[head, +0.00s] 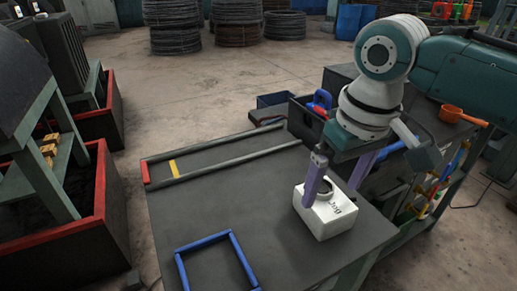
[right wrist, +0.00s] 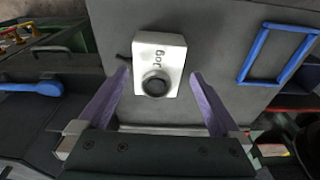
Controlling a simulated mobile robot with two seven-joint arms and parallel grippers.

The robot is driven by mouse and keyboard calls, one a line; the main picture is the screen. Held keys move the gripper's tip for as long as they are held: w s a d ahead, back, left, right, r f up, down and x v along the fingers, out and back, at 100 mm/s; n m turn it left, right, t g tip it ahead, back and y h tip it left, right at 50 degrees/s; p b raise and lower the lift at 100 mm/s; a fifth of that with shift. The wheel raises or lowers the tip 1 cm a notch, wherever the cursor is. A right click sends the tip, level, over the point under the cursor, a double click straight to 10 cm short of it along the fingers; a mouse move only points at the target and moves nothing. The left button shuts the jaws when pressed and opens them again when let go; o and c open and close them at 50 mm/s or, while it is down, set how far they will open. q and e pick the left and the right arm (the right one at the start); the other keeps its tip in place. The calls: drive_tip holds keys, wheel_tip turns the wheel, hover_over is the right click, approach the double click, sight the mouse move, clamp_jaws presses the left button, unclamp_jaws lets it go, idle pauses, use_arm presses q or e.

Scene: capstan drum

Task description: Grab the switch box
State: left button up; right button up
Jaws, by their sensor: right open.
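The switch box (head: 327,214) is a small white box with a dark round button and the letters "JOG" on top. It sits on the dark table (head: 215,205) near its right side. My right gripper (head: 335,185) is open above the box, its purple fingers pointing down, one on the left side of the button and one behind to the right. In the right wrist view the box (right wrist: 158,62) lies ahead, between the lines of the two spread fingers (right wrist: 155,95). I cannot tell whether a finger touches it. My left gripper is not in view.
A blue frame (head: 216,262) lies on the table's front part. Grey rails with a red end piece (head: 146,172) and a yellow strip (head: 174,169) lie at the back. A dark bin with a blue-handled item (head: 320,99) stands behind the box. The table's middle is clear.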

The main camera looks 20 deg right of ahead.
sight(325, 198)
drive_tip(key=f, duration=0.1)
drive_tip(key=w+f, duration=0.1)
drive_tip(key=f, duration=0.3)
drive_tip(key=shift+w+d+b, duration=0.1)
drive_tip(key=shift+w+b, duration=0.2)
drive_tip(key=shift+r, duration=0.1)
clamp_jaws()
idle(0.4)
